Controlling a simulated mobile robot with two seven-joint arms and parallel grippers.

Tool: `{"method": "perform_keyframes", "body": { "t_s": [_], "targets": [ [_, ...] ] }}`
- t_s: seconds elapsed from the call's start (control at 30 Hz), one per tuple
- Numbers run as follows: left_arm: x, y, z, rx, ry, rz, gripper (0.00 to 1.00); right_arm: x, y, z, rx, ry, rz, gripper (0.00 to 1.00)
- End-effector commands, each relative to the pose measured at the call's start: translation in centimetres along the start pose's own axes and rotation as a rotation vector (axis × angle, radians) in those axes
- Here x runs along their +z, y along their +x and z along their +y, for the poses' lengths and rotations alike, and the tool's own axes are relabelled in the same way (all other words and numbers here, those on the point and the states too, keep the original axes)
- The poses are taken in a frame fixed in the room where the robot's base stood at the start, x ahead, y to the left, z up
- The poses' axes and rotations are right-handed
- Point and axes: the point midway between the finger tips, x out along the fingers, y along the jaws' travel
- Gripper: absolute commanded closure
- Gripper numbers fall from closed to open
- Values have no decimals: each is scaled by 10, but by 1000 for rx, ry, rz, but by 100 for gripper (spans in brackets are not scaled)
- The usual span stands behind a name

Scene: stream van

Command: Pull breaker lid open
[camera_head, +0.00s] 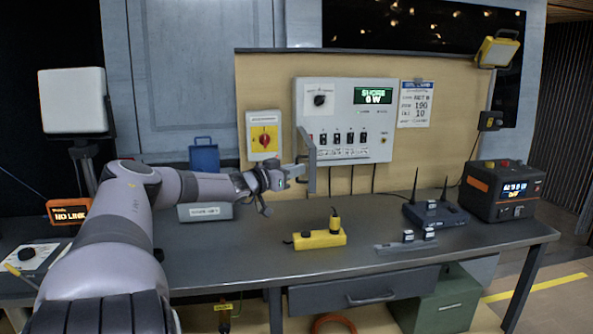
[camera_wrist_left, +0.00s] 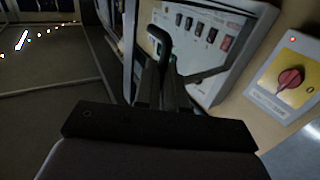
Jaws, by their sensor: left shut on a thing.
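The breaker panel (camera_head: 342,95) is a pale grey box on the tan board, with a green display reading SHORE 0 W and a row of dark breaker switches (camera_head: 343,137). Its breaker lid (camera_head: 311,160) shows as a narrow grey frame at the left of the switches, seemingly swung out from the panel. My left gripper (camera_head: 287,173) is at this lid, shut on its handle. In the left wrist view the dark curved handle (camera_wrist_left: 160,40) rises between the fingers (camera_wrist_left: 158,85), and the breaker switches (camera_wrist_left: 203,31) show uncovered behind it. My right gripper is out of view.
A yellow box with a red rotary switch (camera_head: 264,137) is left of the panel, close behind my left arm. On the bench stand a yellow block (camera_head: 320,239), a router (camera_head: 436,215) and a black power unit (camera_head: 503,190).

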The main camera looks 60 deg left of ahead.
Motion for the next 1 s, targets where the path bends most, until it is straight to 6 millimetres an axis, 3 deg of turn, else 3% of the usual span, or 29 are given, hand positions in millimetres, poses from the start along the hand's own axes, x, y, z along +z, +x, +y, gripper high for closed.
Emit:
{"method": "perform_keyframes", "body": {
  "t_s": [0.03, 0.33, 0.4, 0.43, 1.0],
  "targets": [
    [-10, 0, -8, -22, -2, 14, 100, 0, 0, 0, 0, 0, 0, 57],
    [-10, 0, -9, -23, -2, 13, 100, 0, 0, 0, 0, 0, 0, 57],
    [-10, 0, -9, -23, -2, 14, 70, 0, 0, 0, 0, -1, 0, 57],
    [-10, 0, -9, -22, -1, 13, 65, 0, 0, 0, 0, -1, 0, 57],
    [-5, -3, -4, -9, 0, 3, 65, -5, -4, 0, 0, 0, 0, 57]
  ]
}}
